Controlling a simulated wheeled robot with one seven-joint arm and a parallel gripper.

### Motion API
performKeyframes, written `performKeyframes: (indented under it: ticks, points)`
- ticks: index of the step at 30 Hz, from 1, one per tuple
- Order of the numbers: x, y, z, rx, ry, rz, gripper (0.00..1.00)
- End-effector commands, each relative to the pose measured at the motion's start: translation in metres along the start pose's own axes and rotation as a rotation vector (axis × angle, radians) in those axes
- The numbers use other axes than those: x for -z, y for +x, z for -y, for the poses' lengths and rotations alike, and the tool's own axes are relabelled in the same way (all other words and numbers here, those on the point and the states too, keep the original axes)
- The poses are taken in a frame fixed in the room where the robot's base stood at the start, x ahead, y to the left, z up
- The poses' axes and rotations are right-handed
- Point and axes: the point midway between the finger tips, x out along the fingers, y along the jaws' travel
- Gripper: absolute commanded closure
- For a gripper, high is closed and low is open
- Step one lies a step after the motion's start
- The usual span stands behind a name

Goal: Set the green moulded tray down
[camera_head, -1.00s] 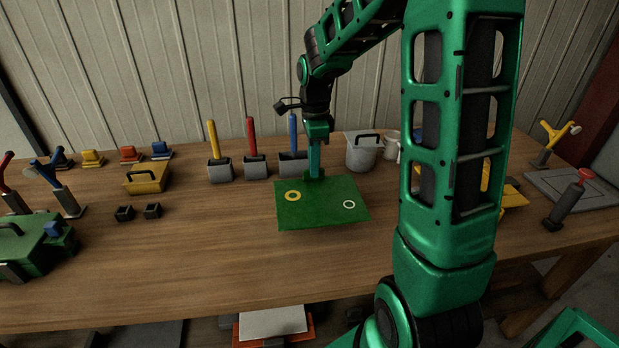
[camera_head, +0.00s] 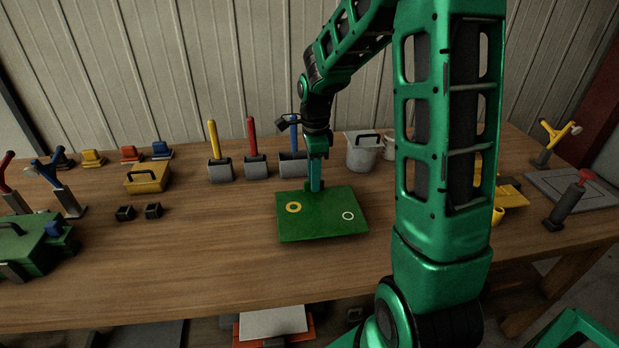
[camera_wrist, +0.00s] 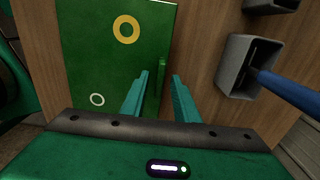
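The green moulded tray (camera_head: 322,222), a flat plate with a yellow ring and a white ring, is level at the middle of the bench; it appears to rest on the wood. My gripper (camera_head: 316,188) is at the tray's far edge, pointing down. In the wrist view the tray (camera_wrist: 100,60) fills the left side. Its upright tab (camera_wrist: 161,78) stands between the two separated fingers of my gripper (camera_wrist: 160,76), with a gap visible on each side. The tray's underside is hidden.
The wooden bench (camera_head: 190,255) is clear in front and left of the tray. Behind it stand a grey holder with a blue handle (camera_head: 291,166) and a grey bucket (camera_head: 361,153). A yellow box (camera_head: 147,178) and two small black blocks are to the left.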

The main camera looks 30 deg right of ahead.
Motion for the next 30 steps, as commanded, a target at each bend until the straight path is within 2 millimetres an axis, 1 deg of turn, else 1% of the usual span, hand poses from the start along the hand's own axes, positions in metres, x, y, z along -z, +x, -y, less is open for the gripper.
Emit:
performKeyframes:
  ticks: [4,7,11,15,21,25,30]
  points:
    - [0.0,-0.005,0.0,0.001,0.0,0.0,0.72]
    - [0.0,-0.016,0.001,0.004,0.0,0.001,0.72]
    - [0.0,-0.04,0.001,0.005,0.0,0.001,0.72]
    - [0.0,-0.069,0.001,0.006,0.0,0.001,0.72]
    - [0.0,-0.103,0.001,0.003,0.001,0.0,0.72]
    - [0.0,-0.116,0.001,0.002,0.001,0.0,0.72]
    - [0.0,-0.122,0.0,0.0,0.001,0.0,0.72]
